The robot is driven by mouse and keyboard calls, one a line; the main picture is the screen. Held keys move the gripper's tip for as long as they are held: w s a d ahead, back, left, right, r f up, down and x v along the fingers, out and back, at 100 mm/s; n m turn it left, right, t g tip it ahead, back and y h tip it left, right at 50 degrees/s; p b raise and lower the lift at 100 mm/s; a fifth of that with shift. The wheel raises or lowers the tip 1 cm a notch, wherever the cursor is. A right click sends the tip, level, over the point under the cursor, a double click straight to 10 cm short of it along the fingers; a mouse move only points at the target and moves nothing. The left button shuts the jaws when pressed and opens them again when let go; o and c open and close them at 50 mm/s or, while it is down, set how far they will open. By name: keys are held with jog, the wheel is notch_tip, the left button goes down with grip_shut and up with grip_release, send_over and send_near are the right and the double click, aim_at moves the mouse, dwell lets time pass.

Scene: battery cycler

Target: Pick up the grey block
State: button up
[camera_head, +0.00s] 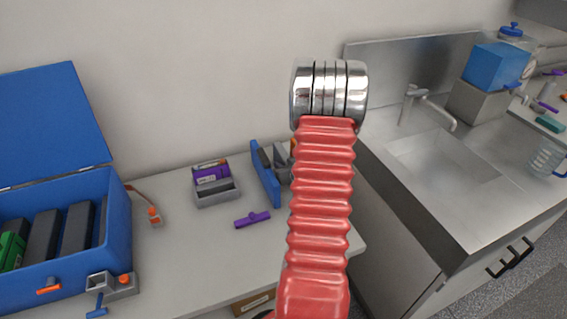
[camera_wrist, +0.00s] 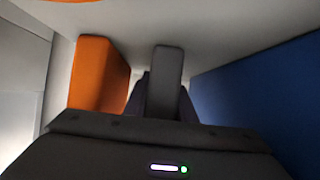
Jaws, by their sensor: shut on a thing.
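The grey block (camera_wrist: 165,80) stands upright in the middle of the wrist view, between the two dark fingers of my gripper (camera_wrist: 162,98). My gripper is shut on it. Its lower part is hidden behind the gripper body. An orange block (camera_wrist: 98,77) stands close on the left of it, and a blue wall (camera_wrist: 255,90) stands on the right. In the head view my red arm covers most of this spot. I cannot clearly tell the gripper from the grey shapes beside the blue upright panel (camera_head: 264,178) there.
On the bench (camera_head: 180,262) are a grey tray (camera_head: 216,198) with a purple block, a purple clamp-like piece (camera_head: 252,219) and an open blue case (camera_head: 65,270) holding dark and green blocks. A sink (camera_head: 440,165) is at right. The wall is close behind.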

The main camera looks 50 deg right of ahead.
aim_at(283, 153)
jog(key=shift+c, duration=1)
notch_tip(283, 153, up, 10)
